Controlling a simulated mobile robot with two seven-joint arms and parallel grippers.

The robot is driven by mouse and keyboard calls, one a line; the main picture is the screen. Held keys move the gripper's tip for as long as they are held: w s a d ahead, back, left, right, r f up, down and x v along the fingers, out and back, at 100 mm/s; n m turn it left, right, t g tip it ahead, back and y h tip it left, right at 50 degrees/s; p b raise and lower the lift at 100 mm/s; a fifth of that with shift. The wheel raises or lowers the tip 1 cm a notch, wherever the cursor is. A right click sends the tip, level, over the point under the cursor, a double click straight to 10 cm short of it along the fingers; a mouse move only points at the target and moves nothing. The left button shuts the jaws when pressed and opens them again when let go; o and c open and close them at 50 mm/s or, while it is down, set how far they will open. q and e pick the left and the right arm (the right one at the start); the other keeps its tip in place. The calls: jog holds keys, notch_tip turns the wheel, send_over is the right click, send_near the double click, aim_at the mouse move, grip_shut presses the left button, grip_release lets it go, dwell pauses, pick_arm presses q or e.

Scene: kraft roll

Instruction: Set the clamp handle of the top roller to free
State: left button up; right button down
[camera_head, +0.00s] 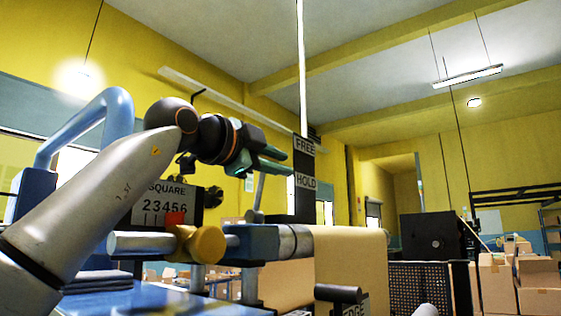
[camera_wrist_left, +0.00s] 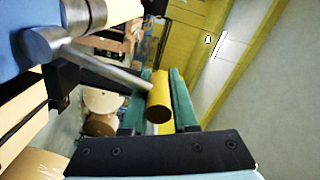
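The clamp handle is a grey metal lever with a yellow grip (camera_wrist_left: 160,97). In the head view its bare lever (camera_head: 260,188) rises steeply from a pivot, and its upper end is hidden at my fingers. My left gripper (camera_head: 277,160) comes from the left at the lever's top. In the left wrist view the yellow grip lies between its two teal fingers, which appear to close on both sides of it. A dark plate beside it carries the labels FREE (camera_head: 304,146) above and HOLD (camera_head: 305,181) below.
Below is a blue and steel roller end (camera_head: 265,243) with a yellow knob (camera_head: 202,244). A counter panel (camera_head: 165,205) reads SQUARE 23456. The brown kraft roll (camera_head: 350,265) stands right of it. A dark knob (camera_head: 338,293) is low in front. Cartons lie at right; upper right is free.

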pick_arm(q)
jog(key=o, duration=0.4)
jog(key=shift+w+a+f, duration=0.15)
jog(key=shift+w+a, duration=0.15)
jog(key=shift+a, duration=0.2)
jog(key=shift+s, duration=0.1)
jog(key=shift+s+a+f+b, duration=0.1)
jog(key=shift+s+b, duration=0.05)
jog(key=shift+b, duration=0.2)
jog(key=b+v, duration=0.3)
jog(key=v, duration=0.3)
jog(key=b+v, duration=0.3)
jog(key=v, duration=0.3)
jog(key=shift+s+r, duration=0.15)
jog(key=shift+r, duration=0.05)
